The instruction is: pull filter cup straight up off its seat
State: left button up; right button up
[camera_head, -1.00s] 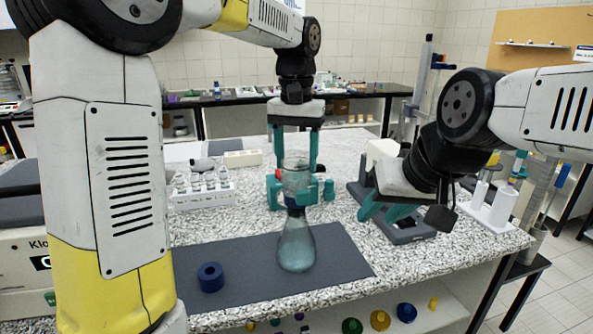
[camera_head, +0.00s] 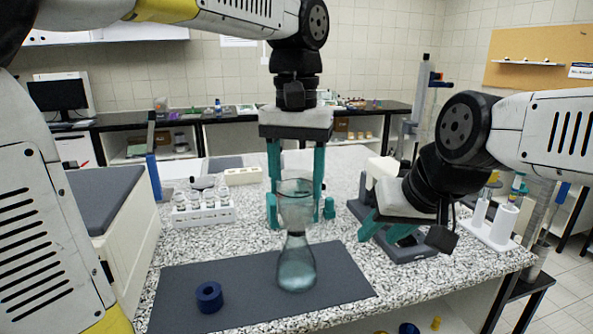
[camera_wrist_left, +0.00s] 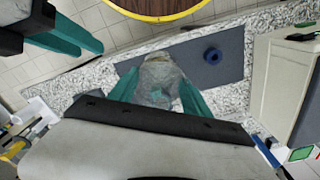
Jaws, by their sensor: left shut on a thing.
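The filter cup (camera_head: 296,205) is a clear glass funnel-like cup, upright above a clear bluish flask (camera_head: 296,265). My left gripper (camera_head: 296,212) reaches down from above, its teal fingers on either side of the cup, shut on it. The cup also shows between the fingers in the left wrist view (camera_wrist_left: 160,80). The cup's lower end meets the flask's neck in the head view; I cannot tell whether they touch. The flask stands on a dark mat (camera_head: 190,315). My right gripper (camera_head: 385,230) is open and empty, to the right of the flask.
A blue ring (camera_head: 209,297) lies on the mat, left of the flask. A white rack of small glassware (camera_head: 203,215) stands behind it. A grey-based device (camera_head: 412,250) stands beside my right gripper. White cylinders (camera_head: 500,225) are further right.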

pick_arm(q)
jog(key=s, duration=0.3)
jog(key=shift+s+r, duration=0.2)
notch_tip(320, 180, up, 5)
send_over(296, 187)
jog(key=shift+s, duration=0.3)
dwell(0.5)
